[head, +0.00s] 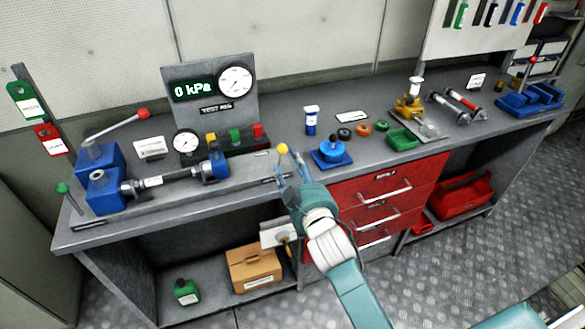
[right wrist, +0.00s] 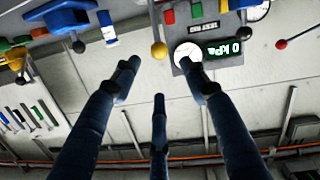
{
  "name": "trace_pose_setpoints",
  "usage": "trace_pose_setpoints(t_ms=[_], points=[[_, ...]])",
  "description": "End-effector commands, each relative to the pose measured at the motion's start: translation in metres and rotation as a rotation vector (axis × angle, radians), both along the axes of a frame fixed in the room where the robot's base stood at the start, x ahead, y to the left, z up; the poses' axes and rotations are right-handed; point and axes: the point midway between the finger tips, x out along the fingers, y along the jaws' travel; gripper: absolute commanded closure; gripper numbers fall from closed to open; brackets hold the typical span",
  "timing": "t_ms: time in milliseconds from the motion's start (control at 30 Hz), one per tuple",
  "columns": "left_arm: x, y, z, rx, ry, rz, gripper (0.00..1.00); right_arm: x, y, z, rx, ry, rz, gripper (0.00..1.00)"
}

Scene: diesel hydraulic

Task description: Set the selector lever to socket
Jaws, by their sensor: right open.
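The selector lever shows as a yellow ball knob (head: 282,148) near the front of the bench, left of the blue round fixture. The right wrist view also shows the yellow knob (right wrist: 159,49), just beyond my fingertips. My right gripper (head: 290,166) is open, its fingers around or just in front of the knob; I cannot tell if they touch it. In the right wrist view the three fingers of the right gripper (right wrist: 160,75) are spread with nothing between them. The lever's shaft is mostly hidden, and its position labels are too small to read. My left gripper is out of view.
A test rig panel (head: 210,98) with a gauge reading 0 kPa stands behind. A clamped cylinder (head: 165,180) lies to the left. Red drawers (head: 390,190) are below.

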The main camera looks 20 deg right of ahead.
Motion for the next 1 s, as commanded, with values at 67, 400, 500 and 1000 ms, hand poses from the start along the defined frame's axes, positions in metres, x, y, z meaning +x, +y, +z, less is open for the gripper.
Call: trace_pose_setpoints(t_ms=[67,400,500,1000], points=[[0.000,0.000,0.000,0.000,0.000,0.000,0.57,0.000,0.000,0.000,0.000,0.000,0.000,0.60],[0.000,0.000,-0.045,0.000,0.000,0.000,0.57,-0.029,-0.041,-0.038,-0.659,-0.174,0.095,1.00],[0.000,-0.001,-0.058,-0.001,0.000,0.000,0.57,-0.046,-0.047,-0.047,-0.947,-0.262,0.137,1.00],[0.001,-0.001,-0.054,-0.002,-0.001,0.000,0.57,-0.035,-0.039,-0.039,-1.311,-0.395,0.181,1.00]])
